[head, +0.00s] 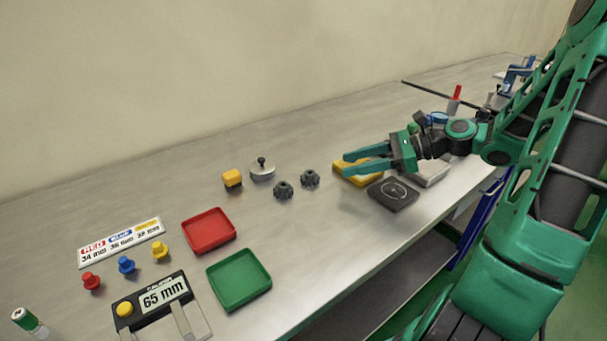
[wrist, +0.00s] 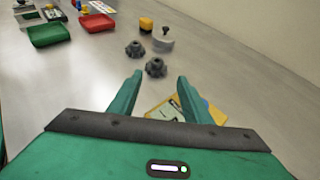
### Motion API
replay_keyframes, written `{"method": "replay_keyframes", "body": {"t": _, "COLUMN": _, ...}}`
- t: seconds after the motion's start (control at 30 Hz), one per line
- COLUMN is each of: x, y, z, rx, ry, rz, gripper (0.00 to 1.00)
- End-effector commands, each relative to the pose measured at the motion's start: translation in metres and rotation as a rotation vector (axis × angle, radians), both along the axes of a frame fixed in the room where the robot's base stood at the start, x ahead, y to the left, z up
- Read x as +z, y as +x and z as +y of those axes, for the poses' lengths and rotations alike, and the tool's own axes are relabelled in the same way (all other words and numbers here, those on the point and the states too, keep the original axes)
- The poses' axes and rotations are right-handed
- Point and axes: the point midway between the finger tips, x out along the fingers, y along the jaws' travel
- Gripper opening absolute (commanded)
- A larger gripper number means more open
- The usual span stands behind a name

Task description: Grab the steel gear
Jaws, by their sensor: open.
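Two dark grey toothed gears stand close together on the bench. In the head view one gear (head: 310,179) is nearer my gripper and the other gear (head: 283,189) is to its left. The wrist view shows the nearer gear (wrist: 156,67) just beyond my fingertips and the other gear (wrist: 135,49) behind it. They look alike, so I cannot tell which is steel. My gripper (head: 346,164) is open and empty, to the right of the gears. In the wrist view its fingers (wrist: 160,77) point toward the nearer gear.
Red (head: 208,237) and green (head: 243,289) trays lie further left.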

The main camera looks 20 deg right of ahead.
Motion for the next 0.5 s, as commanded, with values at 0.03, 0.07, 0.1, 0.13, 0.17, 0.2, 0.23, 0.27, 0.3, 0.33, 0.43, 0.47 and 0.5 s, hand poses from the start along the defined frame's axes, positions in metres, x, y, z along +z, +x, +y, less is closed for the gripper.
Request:
{"method": "replay_keyframes", "body": {"t": 0.03, "x": -0.003, "y": 0.003, "z": 0.010, "rx": 0.009, "ry": 0.003, "rz": 0.001, "gripper": 0.45}}
{"method": "replay_keyframes", "body": {"t": 0.07, "x": -0.004, "y": 0.005, "z": 0.015, "rx": 0.009, "ry": 0.003, "rz": 0.000, "gripper": 0.45}}
{"method": "replay_keyframes", "body": {"t": 0.1, "x": -0.007, "y": 0.007, "z": 0.021, "rx": 0.011, "ry": 0.001, "rz": 0.002, "gripper": 0.45}}
{"method": "replay_keyframes", "body": {"t": 0.13, "x": -0.009, "y": 0.010, "z": 0.026, "rx": 0.013, "ry": 0.002, "rz": 0.001, "gripper": 0.45}}
{"method": "replay_keyframes", "body": {"t": 0.17, "x": -0.010, "y": 0.012, "z": 0.030, "rx": 0.013, "ry": 0.003, "rz": 0.001, "gripper": 0.45}}
{"method": "replay_keyframes", "body": {"t": 0.2, "x": -0.012, "y": 0.014, "z": 0.035, "rx": 0.015, "ry": 0.002, "rz": 0.001, "gripper": 0.45}}
{"method": "replay_keyframes", "body": {"t": 0.23, "x": -0.014, "y": 0.015, "z": 0.038, "rx": 0.015, "ry": 0.001, "rz": 0.002, "gripper": 0.45}}
{"method": "replay_keyframes", "body": {"t": 0.27, "x": -0.014, "y": 0.016, "z": 0.041, "rx": 0.015, "ry": 0.000, "rz": 0.001, "gripper": 0.45}}
{"method": "replay_keyframes", "body": {"t": 0.3, "x": -0.015, "y": 0.017, "z": 0.043, "rx": 0.015, "ry": 0.000, "rz": 0.000, "gripper": 0.45}}
{"method": "replay_keyframes", "body": {"t": 0.33, "x": -0.016, "y": 0.018, "z": 0.045, "rx": 0.015, "ry": 0.000, "rz": 0.000, "gripper": 0.45}}
{"method": "replay_keyframes", "body": {"t": 0.43, "x": -0.018, "y": 0.020, "z": 0.050, "rx": 0.017, "ry": -0.001, "rz": 0.000, "gripper": 0.45}}
{"method": "replay_keyframes", "body": {"t": 0.47, "x": -0.018, "y": 0.021, "z": 0.052, "rx": 0.017, "ry": -0.001, "rz": 0.000, "gripper": 0.45}}
{"method": "replay_keyframes", "body": {"t": 0.5, "x": -0.019, "y": 0.022, "z": 0.056, "rx": 0.018, "ry": 0.000, "rz": 0.000, "gripper": 0.45}}
